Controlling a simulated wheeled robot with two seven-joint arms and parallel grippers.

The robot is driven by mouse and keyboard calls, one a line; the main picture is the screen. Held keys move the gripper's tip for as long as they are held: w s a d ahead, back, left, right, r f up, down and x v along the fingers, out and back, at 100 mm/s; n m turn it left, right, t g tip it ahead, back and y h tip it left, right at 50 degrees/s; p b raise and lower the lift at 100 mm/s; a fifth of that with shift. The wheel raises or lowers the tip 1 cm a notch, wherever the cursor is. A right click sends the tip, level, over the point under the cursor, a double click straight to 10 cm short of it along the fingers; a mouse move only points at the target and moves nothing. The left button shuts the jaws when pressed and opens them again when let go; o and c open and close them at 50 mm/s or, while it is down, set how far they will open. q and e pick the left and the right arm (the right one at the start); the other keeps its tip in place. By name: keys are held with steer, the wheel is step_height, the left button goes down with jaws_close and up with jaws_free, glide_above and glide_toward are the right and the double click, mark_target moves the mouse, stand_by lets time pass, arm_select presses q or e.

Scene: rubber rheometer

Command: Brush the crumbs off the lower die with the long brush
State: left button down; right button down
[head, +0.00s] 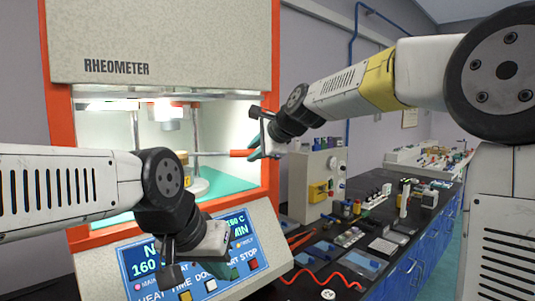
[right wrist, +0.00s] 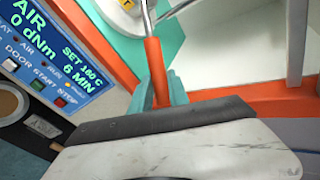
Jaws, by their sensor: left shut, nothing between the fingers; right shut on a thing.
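The lower die (head: 197,186) is a pale round block on the teal chamber floor of the rheometer (head: 160,45). My left arm hides part of it in the head view. A pale round part with an orange mark (right wrist: 127,5), probably the die, is cut off at the top of the right wrist view. My right gripper (head: 255,148) is shut on the long brush's orange handle (right wrist: 156,70) at the chamber opening. Its thin metal shaft points into the chamber; the bristles are unclear. I cannot make out crumbs. My left gripper (head: 222,268) is shut and empty before the control panel.
The chamber's orange frame (head: 271,130) borders the opening, and upright metal posts (head: 195,135) stand inside. The control panel (head: 255,240) juts out below. A dark bench (head: 390,235) at right carries bottles, tools and a red cable.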

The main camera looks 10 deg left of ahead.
steer(key=w+a+f, duration=0.2)
steer(key=w+a, duration=0.4)
steer(key=shift+a, duration=0.4)
stand_by(0.3)
steer(key=shift+f, duration=0.25)
stand_by(0.8)
steer(key=shift+w+d+f, duration=0.1)
steer(key=shift+w+d, duration=0.4)
stand_by(4.8)
